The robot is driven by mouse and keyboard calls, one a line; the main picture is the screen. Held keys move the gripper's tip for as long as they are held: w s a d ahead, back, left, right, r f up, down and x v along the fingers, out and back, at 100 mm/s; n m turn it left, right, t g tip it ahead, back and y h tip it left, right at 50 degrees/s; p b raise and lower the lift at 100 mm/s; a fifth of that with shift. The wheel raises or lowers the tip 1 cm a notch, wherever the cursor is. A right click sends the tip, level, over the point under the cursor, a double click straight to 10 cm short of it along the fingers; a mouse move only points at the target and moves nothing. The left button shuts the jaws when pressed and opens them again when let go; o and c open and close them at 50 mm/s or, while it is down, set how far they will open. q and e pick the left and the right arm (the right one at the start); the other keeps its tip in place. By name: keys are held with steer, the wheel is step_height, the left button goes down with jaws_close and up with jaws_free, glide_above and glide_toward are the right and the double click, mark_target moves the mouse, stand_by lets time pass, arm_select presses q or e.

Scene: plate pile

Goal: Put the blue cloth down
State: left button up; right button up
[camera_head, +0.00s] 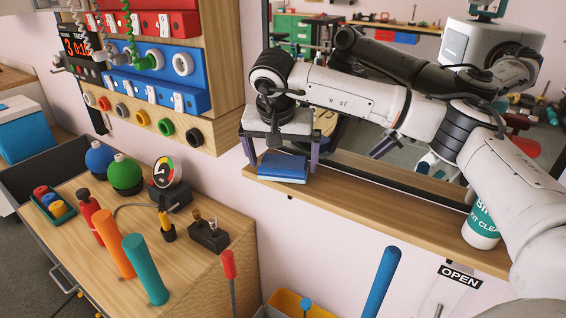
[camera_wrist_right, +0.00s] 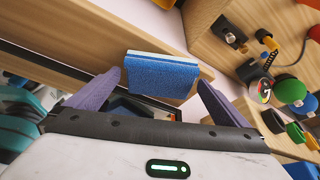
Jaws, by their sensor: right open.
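The blue cloth (camera_head: 284,166), a folded pad with a paler layer, lies flat on the left end of the wooden shelf (camera_head: 365,192) below the mirror. My right gripper (camera_head: 283,160) is above it, its purple fingers spread to either side. In the right wrist view the blue cloth (camera_wrist_right: 162,76) lies just past the fingertips of my right gripper (camera_wrist_right: 157,77), with a gap on both sides. The jaws are open and empty. My left gripper does not show in either view.
A white and teal cleaner bottle (camera_head: 481,226) stands farther right on the shelf, partly behind my right arm. Left is a wooden cabinet (camera_head: 85,270) with coloured cylinders, domes and a gauge (camera_head: 166,173). A panel of knobs (camera_head: 150,70) hangs above. The mirror reflects me.

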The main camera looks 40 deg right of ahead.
steer(key=v, duration=1.1)
steer(key=shift+f, duration=0.15)
